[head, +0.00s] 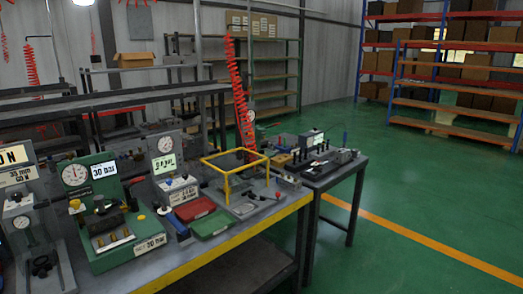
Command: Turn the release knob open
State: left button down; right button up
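A green test station (118,248) stands on the workbench at the left, with a round dial gauge (75,174) and a "30 bar" label (103,170). A dark block (104,210) sits on it above a pale plate with brass-coloured parts (113,238). Neither of my grippers is in view.
Grey stations with gauges stand on both sides of the green one. A red tray (194,208), a green tray (211,224) and a yellow frame (236,176) lie to the right on the bench. A second table (338,174) stands beyond. The green floor (430,200) at right is clear.

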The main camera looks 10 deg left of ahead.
aim_at(75, 204)
jog(key=u, duration=1.25)
jog(key=i, duration=0.1)
